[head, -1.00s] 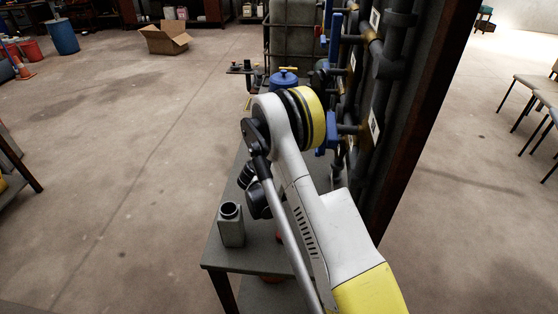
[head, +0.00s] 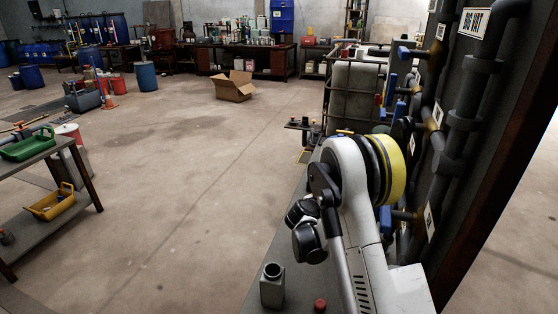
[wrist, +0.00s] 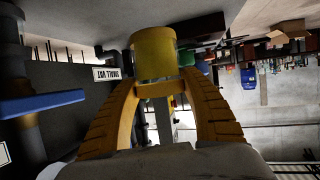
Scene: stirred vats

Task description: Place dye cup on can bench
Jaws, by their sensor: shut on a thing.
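A yellow cup (wrist: 153,52), which looks like the dye cup, is held between the yellow fingers of my gripper (wrist: 161,82) in the wrist view. The fingers touch its sides, and I cannot see inside it. In the head view my arm hides the gripper and the cup. A grey bench (head: 255,303) lies below my arm, with a grey open-necked can (head: 272,287) upright on it; it may be the can bench. The cup is not seen touching any surface.
A red cap-like object (head: 319,305) is beside the can. Dark pipes with blue handles (head: 398,112) line the right. A rack with green (head: 27,145) and yellow (head: 50,204) trays stands left. A cardboard box (head: 234,87) lies on the open floor.

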